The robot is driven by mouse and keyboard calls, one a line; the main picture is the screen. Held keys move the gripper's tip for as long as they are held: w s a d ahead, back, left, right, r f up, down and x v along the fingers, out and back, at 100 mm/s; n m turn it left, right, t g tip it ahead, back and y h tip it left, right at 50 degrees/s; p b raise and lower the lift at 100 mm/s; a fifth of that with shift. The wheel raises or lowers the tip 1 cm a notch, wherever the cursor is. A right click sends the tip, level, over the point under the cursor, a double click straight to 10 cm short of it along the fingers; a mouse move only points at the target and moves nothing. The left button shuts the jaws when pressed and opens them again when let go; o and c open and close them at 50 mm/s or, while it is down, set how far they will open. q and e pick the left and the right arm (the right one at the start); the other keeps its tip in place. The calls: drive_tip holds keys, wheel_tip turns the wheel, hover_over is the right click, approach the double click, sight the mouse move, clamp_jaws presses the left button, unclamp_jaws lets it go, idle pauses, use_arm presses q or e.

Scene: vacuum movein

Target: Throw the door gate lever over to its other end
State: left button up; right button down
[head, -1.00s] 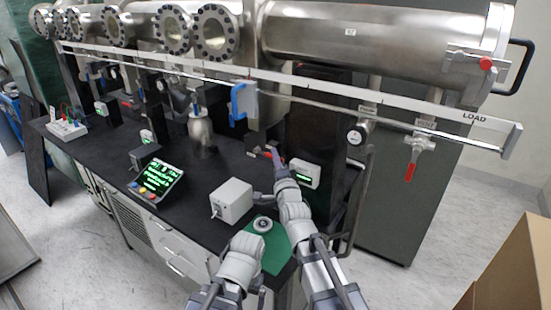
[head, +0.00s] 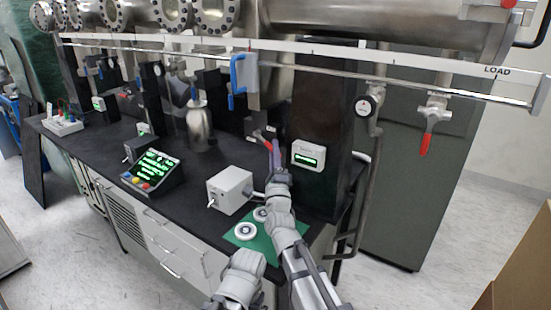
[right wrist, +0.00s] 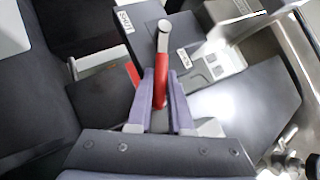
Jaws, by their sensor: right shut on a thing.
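The door gate lever (right wrist: 161,78) has a red grip and a bare metal end. In the right wrist view it stands up between the fingers, near a plate marked SHUT (right wrist: 125,21) and a second small label (right wrist: 184,57) that I cannot read. My right gripper (right wrist: 161,101) is shut on the red grip. In the head view the right gripper (head: 274,148) is at the back of the bench, below the long chamber, and hides part of the lever. The left arm shows only at the bottom edge of the head view; its fingers are not visible.
A grey box (head: 229,189) and a green mat (head: 262,250) with two round metal parts lie near the right arm. A dark column with a white display (head: 308,156) stands just right of the gripper. A long rail (head: 390,66) crosses above the bench.

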use_arm(q)
drive_tip(key=shift+f+b, duration=0.4)
drive_tip(key=shift+f, duration=0.25)
use_arm(e)
drive_tip(key=shift+w+a+f+m+h, duration=0.15)
drive_tip(key=shift+f+m+h, duration=0.1)
drive_tip(key=shift+m+h, duration=0.2)
drive_tip(key=shift+t, duration=0.3)
drive_tip(key=c, duration=0.8)
unclamp_jaws()
drive_tip(key=shift+c, duration=0.2)
